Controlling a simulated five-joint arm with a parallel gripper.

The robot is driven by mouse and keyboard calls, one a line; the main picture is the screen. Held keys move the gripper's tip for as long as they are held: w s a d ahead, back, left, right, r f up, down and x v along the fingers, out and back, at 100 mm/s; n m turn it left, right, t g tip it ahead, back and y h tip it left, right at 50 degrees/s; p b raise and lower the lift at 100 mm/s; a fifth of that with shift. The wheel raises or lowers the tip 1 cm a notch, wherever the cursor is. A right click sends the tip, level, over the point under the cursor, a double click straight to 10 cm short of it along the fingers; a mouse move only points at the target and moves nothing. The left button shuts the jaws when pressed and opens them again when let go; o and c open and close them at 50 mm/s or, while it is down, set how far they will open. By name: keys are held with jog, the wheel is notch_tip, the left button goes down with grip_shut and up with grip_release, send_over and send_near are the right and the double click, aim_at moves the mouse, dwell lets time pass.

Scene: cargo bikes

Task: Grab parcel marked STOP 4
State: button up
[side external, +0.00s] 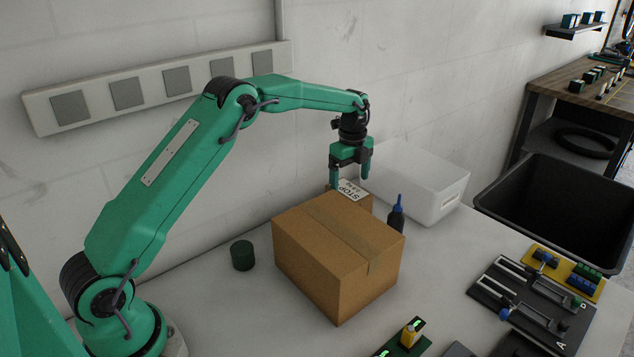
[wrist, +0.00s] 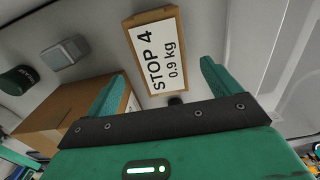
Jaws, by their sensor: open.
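The parcel marked STOP 4 is a small brown box with a white label on top. In the side view the parcel (side external: 365,200) stands behind a large cardboard box, which hides its lower part. In the wrist view its label (wrist: 158,55) reads "STOP 4" and "0.9 kg". My gripper (side external: 351,178) is open and points down, just above the parcel. In the wrist view the parcel shows ahead of and between the two fingers of my gripper (wrist: 162,80). I cannot tell whether either finger touches it. Nothing is held.
The large cardboard box (side external: 325,260) stands close in front of the parcel. A dark bottle with a blue tip (side external: 396,215) and a white bin (side external: 425,185) are to the right. A green cylinder (side external: 242,255) stands left. The wall (side external: 330,50) is close behind.

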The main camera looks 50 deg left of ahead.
aim_at(349, 190)
jog(key=shift+f, duration=0.8)
jog(key=shift+f, duration=0.1)
jog(key=shift+w+a+f, duration=0.1)
jog(key=shift+a+f, duration=0.05)
jog(key=shift+f, duration=2.35)
jog(key=c, duration=1.8)
jog(key=shift+o, duration=0.2)
jog(key=shift+r, duration=0.15)
